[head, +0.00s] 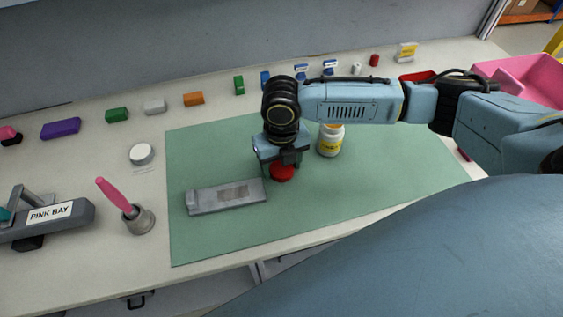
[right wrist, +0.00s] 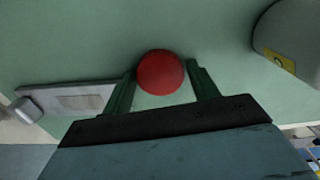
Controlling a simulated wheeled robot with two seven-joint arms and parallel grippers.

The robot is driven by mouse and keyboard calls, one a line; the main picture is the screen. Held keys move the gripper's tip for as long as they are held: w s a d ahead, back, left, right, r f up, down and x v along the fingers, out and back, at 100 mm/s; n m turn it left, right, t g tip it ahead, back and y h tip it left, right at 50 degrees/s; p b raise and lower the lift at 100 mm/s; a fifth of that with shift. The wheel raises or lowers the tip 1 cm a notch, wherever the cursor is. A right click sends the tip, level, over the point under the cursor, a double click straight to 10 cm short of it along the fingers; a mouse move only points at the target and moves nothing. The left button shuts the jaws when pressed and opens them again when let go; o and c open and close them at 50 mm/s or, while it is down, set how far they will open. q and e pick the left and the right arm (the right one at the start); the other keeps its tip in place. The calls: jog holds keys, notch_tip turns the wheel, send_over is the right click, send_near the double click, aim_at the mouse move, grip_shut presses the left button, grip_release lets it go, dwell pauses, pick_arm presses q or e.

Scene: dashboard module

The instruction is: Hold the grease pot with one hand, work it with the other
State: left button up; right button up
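A white pot with a yellow label (head: 330,139), which looks like the grease pot, stands upright on the green mat. Part of it shows at the upper right in the right wrist view (right wrist: 290,40). My right gripper (right wrist: 161,70) points down left of the pot, apart from it. A round red lid-like piece (right wrist: 160,73) lies between its fingertips; it also shows below the gripper in the head view (head: 282,173). Both fingers are close to its edges, but I cannot tell whether they press on it. My left gripper is not in view.
A grey slotted block (head: 226,196) lies on the mat left of my right gripper. Several small coloured blocks line the back. The mat's front is clear.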

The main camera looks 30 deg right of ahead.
aim_at(281, 168)
notch_tip(281, 168, up, 12)
jog(key=p, duration=0.2)
jog(key=shift+r, duration=0.15)
dwell(0.4)
